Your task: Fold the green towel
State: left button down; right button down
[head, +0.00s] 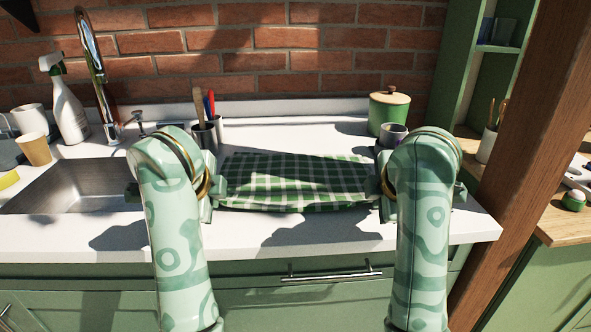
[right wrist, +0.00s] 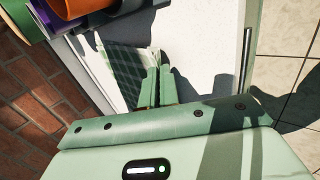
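The green towel (head: 295,180), in green and white check, lies on the white counter between my two grippers. Its front edge looks slightly raised and sags between its two near corners. My left gripper (head: 217,192) is at the towel's near left corner and appears shut on it; its fingertips are mostly hidden. My right gripper (head: 382,190) is at the near right corner. In the right wrist view its fingers (right wrist: 157,84) are close together at the edge of the towel (right wrist: 122,66), apparently shut on it.
A steel sink (head: 75,187) is at the left, with a tap (head: 95,70) and a spray bottle (head: 66,108). A utensil cup (head: 204,135) stands behind the towel's left. A green canister (head: 388,110) and a purple-rimmed cup (head: 393,133) stand behind its right. The counter behind the towel is clear.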

pick_arm(q)
jog(key=c, duration=1.3)
grip_release()
pick_arm(e)
jog(key=c, duration=1.3)
grip_release()
pick_arm(q)
jog(key=r, duration=0.3)
jog(key=s+r, duration=0.1)
jog(key=r, duration=0.2)
jog(key=s+r, duration=0.1)
jog(key=r, duration=0.2)
pick_arm(e)
jog(key=r, duration=0.3)
jog(key=s+r, duration=0.1)
jog(key=r, duration=0.2)
jog(key=s+r, duration=0.1)
jog(key=r, duration=0.2)
